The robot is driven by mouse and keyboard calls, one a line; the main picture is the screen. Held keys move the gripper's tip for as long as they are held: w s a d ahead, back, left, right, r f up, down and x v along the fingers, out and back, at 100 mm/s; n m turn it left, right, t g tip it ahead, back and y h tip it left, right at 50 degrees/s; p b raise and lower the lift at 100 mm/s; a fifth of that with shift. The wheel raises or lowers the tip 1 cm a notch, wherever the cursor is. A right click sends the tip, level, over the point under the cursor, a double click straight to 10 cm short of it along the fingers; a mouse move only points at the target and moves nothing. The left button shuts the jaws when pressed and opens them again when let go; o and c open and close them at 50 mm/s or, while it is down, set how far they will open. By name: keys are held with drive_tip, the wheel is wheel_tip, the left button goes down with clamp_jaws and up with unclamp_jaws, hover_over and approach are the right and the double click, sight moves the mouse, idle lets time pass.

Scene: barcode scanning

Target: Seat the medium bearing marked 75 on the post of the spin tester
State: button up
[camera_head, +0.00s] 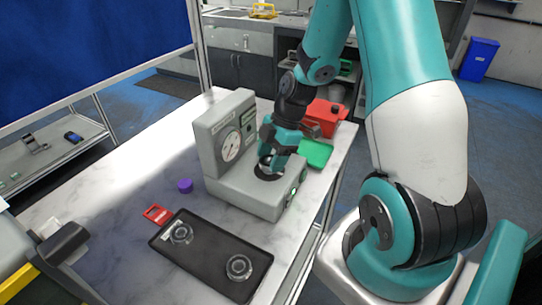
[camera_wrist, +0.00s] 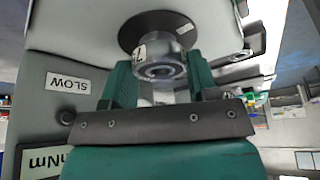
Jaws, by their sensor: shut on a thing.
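The spin tester (camera_head: 240,183) is a grey machine with a dial on its upright back and a low front base. My gripper (camera_head: 270,162) is over the base, at its dark round plate (camera_head: 262,175). In the wrist view my green fingers (camera_wrist: 160,85) are shut on a silver bearing (camera_wrist: 158,62), which has a small white label. The bearing is in front of the dark disc (camera_wrist: 140,32); I cannot tell whether it is fully down on the post.
A purple cylinder (camera_head: 185,185) and a red frame-like piece (camera_head: 157,213) are left of the tester. A green tray (camera_head: 316,153) and a red box (camera_head: 327,115) stand behind right.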

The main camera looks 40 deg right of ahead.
drive_tip(key=shift+f, duration=0.25)
drive_tip(key=o, duration=1.4)
drive_tip(key=shift+r, duration=0.15)
wheel_tip(320, 180, up, 7)
drive_tip(key=p, duration=0.5)
drive_tip(key=shift+r, duration=0.2)
